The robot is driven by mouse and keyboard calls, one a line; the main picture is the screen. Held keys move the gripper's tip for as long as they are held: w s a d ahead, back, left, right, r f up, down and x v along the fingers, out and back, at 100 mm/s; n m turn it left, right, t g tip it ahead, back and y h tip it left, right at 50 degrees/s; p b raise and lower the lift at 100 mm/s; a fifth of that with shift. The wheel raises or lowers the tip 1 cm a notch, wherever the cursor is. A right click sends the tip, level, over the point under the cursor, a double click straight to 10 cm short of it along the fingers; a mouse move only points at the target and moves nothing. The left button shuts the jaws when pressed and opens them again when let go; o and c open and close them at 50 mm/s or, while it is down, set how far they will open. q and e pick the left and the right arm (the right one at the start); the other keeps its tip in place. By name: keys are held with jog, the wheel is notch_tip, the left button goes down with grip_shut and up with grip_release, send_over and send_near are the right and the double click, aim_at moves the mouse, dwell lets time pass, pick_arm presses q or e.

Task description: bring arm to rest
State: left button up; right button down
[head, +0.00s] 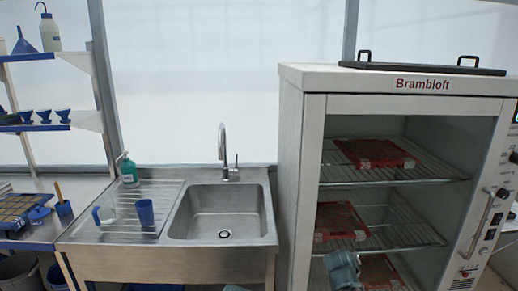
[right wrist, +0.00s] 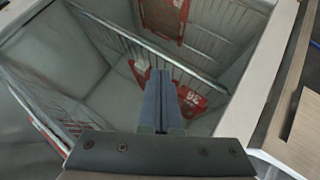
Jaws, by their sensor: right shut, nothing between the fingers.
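My right gripper (right wrist: 161,80) shows in the right wrist view with its two grey-blue fingers together and nothing between them. It points towards the inside of a cabinet with wire shelves and red trays. In the head view, a grey-blue part of my right arm stands low in front of the white Brambloft cabinet (head: 291,180). The fingertips cannot be made out there.
The cabinet holds red trays on wire shelves, including an upper tray (head: 375,153) and a middle tray (head: 340,221). A steel sink (head: 217,212) stands left of it, with a blue cup (head: 145,212) and a green bottle (head: 128,170) on the drainboard. A black tray (head: 422,68) lies on the cabinet top.

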jog(key=s+a+f+n+g+y+p, duration=0.2)
jog(key=s+a+g, duration=0.6)
jog(key=s+a, duration=1.6)
jog(key=a+y+p, duration=0.2)
jog(key=p, duration=0.1)
jog(key=shift+s+a+n+y, duration=0.2)
jog(key=shift+s+n+y, duration=0.1)
jog(key=shift+s+y, duration=0.1)
